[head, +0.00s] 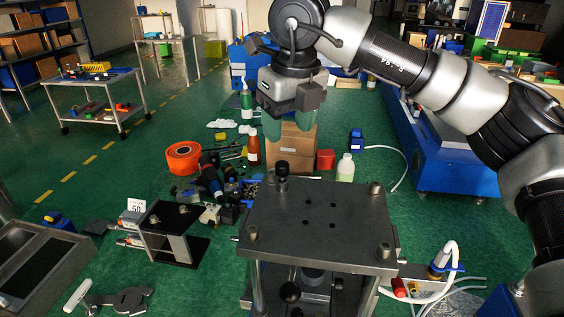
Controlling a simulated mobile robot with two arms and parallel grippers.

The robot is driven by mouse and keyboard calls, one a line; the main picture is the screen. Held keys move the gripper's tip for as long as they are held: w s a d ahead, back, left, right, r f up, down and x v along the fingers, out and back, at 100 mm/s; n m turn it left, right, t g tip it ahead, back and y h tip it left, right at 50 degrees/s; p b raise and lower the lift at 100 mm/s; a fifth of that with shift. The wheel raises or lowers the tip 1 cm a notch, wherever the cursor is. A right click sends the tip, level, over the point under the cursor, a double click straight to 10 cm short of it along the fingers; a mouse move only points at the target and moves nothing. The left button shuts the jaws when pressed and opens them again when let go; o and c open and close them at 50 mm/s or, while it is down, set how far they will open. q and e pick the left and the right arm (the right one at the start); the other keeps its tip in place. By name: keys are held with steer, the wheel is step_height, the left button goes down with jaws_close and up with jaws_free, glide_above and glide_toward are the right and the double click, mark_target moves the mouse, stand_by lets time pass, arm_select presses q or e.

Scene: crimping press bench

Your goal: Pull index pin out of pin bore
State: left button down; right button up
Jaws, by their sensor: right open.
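A dark pin with a round black knob (282,169), which looks like the index pin, stands upright at the back edge of the press's dark top plate (345,215). Its lower end and the pin bore are hidden. My right gripper (288,130) hangs in the upper middle, fingers pointing down with greenish tips. It is open and empty. In the picture it is above the pin, apart from it; the exact gap in depth is hard to tell. My left gripper is not in view.
Bolts stand at the plate's corners. A black ball knob (290,292) shows below the plate. Cardboard boxes (292,150), a red-brown bottle (253,146), a pale green bottle (345,168) and an orange spool (184,158) are behind. A small dark stand (172,222) is left.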

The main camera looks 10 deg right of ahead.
mark_target(282, 163)
step_height(282, 163, down, 2)
steer(key=shift+f+p, duration=0.2)
steer(key=shift+p, duration=0.1)
steer(key=shift+f, duration=0.35)
steer(key=shift+w+a+f, duration=0.1)
steer(key=shift+w+f, duration=0.05)
steer(key=shift+f, duration=0.1)
steer(key=f+p, duration=0.2)
steer(key=f, duration=0.2)
steer(key=shift+w+a+f+p, duration=0.15)
steer(key=shift+a+p, duration=0.15)
steer(key=shift+p, duration=0.1)
steer(key=shift+f, duration=0.25)
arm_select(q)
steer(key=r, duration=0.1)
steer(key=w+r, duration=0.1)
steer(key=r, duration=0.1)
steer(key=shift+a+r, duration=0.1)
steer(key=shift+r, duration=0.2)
arm_select(e)
steer(key=shift+c, duration=0.7)
steer(key=c, duration=0.9)
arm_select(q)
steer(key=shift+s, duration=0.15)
arm_select(e)
steer(key=shift+o, duration=0.2)
